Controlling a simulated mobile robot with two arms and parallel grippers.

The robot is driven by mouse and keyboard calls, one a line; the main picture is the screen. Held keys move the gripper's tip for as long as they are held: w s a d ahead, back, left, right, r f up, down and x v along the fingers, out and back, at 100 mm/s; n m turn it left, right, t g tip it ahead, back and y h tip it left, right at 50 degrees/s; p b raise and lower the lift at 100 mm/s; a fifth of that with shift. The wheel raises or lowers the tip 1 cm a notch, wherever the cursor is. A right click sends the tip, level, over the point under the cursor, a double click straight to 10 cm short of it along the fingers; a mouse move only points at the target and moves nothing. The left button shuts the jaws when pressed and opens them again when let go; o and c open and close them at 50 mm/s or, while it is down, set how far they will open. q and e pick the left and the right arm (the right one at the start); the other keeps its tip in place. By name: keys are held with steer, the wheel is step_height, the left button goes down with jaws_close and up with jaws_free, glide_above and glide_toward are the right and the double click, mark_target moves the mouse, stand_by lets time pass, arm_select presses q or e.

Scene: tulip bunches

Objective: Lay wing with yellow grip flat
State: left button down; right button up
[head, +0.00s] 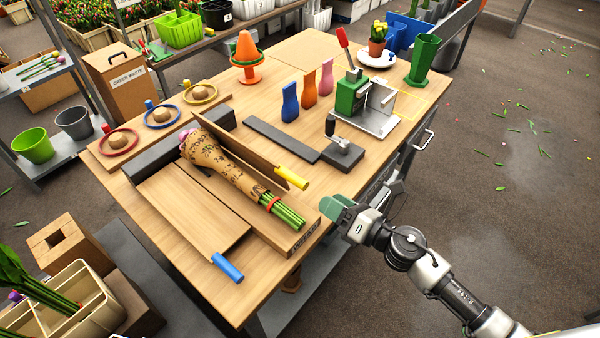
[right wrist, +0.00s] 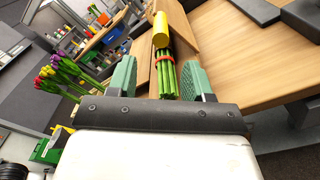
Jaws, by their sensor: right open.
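The wing with the yellow grip (head: 235,150) is a wooden board standing tilted up along the right side of the wrapped tulip bunch (head: 215,160). Its yellow grip (head: 292,178) is at the near end and also shows in the right wrist view (right wrist: 160,30). The wing with the blue grip (head: 190,210) lies flat on the left. The bunch lies in brown paper, its green stems held by a red band. My right gripper (head: 338,208) is open and empty, just off the table's near right edge. In the right wrist view the yellow grip and stems appear ahead between its fingers (right wrist: 160,82).
A dark slab (head: 280,138) and a stamp-like tool (head: 342,152) lie right of the wing. The floor right of the table is open.

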mark_target(303, 184)
steer(key=p+x, duration=0.1)
steer(key=x, duration=0.7)
steer(key=shift+w+a+p, duration=0.25)
steer(key=shift+w+p, duration=0.05)
steer(key=shift+p, duration=0.1)
steer(key=shift+w+a+f, duration=0.1)
steer(key=shift+w+a, duration=0.4)
steer(key=shift+c, duration=0.4)
jaws_close()
